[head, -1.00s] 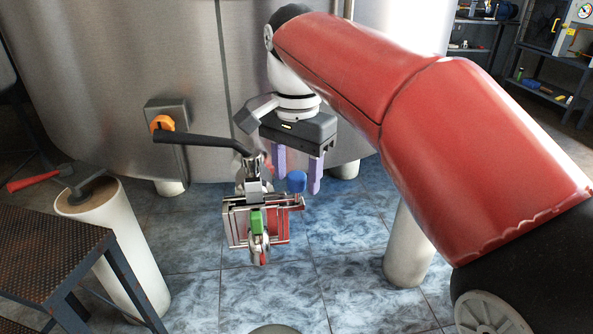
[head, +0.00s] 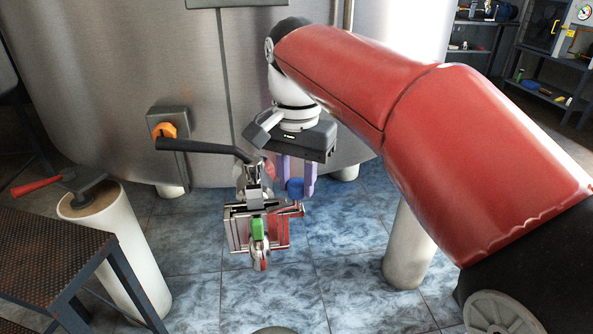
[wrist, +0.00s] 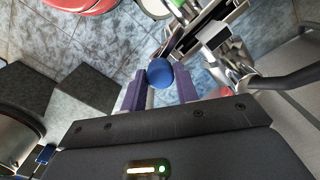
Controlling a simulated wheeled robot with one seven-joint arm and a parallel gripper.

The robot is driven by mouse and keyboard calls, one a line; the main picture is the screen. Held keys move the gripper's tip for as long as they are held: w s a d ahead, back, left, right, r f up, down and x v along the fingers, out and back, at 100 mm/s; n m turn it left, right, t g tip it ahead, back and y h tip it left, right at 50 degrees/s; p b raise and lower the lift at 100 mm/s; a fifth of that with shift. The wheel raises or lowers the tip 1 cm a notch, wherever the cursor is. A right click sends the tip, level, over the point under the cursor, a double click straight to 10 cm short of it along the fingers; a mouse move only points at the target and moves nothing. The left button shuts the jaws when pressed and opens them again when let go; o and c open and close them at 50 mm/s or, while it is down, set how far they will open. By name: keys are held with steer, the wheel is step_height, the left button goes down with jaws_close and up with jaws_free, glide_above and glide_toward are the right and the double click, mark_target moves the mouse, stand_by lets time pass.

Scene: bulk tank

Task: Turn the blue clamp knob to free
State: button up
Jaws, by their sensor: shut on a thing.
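The blue clamp knob (head: 295,187) is a small round knob on the right side of a metal clamp assembly (head: 262,228) in front of the tank. My gripper (head: 296,180) points down at it with purple fingers. In the wrist view the blue knob (wrist: 160,73) sits between the tips of the two purple fingers (wrist: 160,92). The fingers are shut on it. Which way the knob is turned cannot be told.
A long black lever (head: 205,146) extends left from the top of the clamp assembly. An orange knob (head: 164,130) sits on a grey box on the steel tank (head: 120,90). A red-handled lever (head: 38,185) tops a white post at left, beside a dark metal table (head: 60,255).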

steer(key=n+p, duration=0.2)
steer(key=n, duration=0.1)
steer(key=shift+r+n, duration=0.15)
steer(key=shift+n, duration=0.15)
steer(key=n+p, duration=0.2)
steer(key=n, duration=0.2)
steer(key=shift+n+p, duration=0.3)
steer(key=shift+p, duration=0.1)
steer(key=n+p, duration=0.1)
steer(key=n, duration=0.3)
steer(key=shift+p, duration=0.35)
steer(key=shift+n, duration=1.7)
steer(key=o, duration=1)
